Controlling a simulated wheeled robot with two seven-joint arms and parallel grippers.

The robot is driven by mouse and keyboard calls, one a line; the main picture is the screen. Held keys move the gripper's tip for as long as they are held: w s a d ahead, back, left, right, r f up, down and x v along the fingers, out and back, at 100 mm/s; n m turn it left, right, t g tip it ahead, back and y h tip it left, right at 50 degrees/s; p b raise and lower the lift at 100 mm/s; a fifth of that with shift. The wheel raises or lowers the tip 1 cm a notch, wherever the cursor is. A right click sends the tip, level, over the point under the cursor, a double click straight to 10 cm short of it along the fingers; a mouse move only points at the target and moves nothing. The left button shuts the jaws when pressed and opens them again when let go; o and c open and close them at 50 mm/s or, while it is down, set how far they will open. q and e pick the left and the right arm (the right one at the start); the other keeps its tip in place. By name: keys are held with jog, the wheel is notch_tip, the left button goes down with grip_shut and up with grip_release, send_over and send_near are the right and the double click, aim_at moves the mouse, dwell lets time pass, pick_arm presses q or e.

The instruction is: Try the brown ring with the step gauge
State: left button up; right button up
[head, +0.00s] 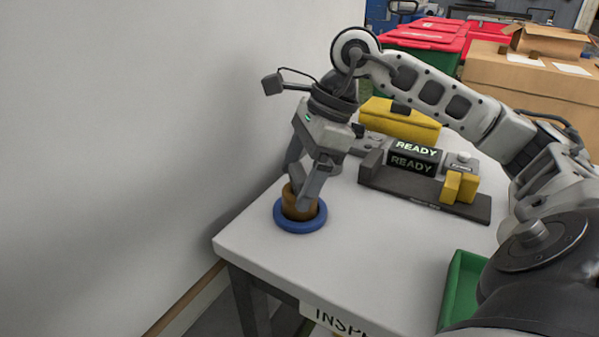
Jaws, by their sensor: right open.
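The brown ring (291,205) sits upright on a round blue base (300,225) near the left edge of the white table. My right gripper (301,196) points down at the brown ring, with its open fingers around it and partly hiding it. I cannot tell whether the fingers touch it. A dark bench device (428,200), which may be the step gauge, stands to the right, with a screen reading READY (414,163) and yellow blocks (460,187) at its right end. My left gripper is not in view.
A yellow case (400,121) lies behind the device. A green tray (459,290) is at the front right, partly hidden by my arm. A plain wall (130,130) stands close on the left. The table's front middle is clear. Cardboard boxes (530,80) are beyond the table.

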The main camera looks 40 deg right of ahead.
jog(key=shift+r, duration=0.15)
pick_arm(q)
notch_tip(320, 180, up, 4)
jog(key=p, duration=0.3)
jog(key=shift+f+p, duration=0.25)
jog(key=shift+p, duration=0.15)
pick_arm(e)
jog(key=v, duration=1.5)
jog(key=shift+d+r, duration=0.15)
jog(key=shift+r, duration=0.2)
jog(key=shift+s, duration=0.1)
